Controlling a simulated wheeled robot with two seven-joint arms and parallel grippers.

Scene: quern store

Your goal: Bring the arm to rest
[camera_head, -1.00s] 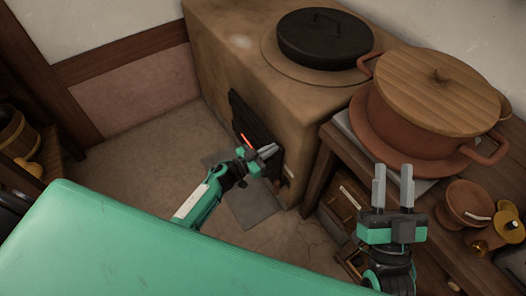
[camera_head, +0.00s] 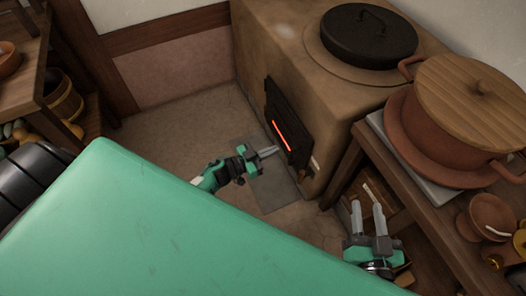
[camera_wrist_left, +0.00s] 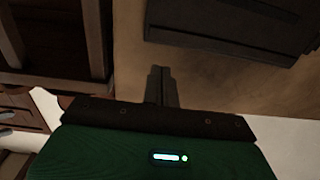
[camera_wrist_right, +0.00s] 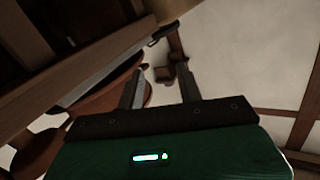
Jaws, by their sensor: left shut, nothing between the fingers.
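My left gripper (camera_head: 272,152) is in front of the clay stove (camera_head: 290,70), beside its black fire door (camera_head: 276,100). Its fingers are together with nothing between them, and they show closed in the left wrist view (camera_wrist_left: 162,72). In the head view a small gap of floor shows between the fingertips and the door; touching cannot be told for sure. A red glow shows in a slit of the door. My right gripper (camera_head: 367,205) is open and empty, low beside the wooden table; its two fingers stand apart in the right wrist view (camera_wrist_right: 160,85).
A black lidded pan (camera_head: 368,35) sits on the stove. A large clay pot with a wooden lid (camera_head: 470,95) stands on the table (camera_head: 425,200) at right, near a small clay bowl (camera_head: 490,217). Shelves with a bucket (camera_head: 62,97) are at left. Floor (camera_head: 180,125) is open between.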

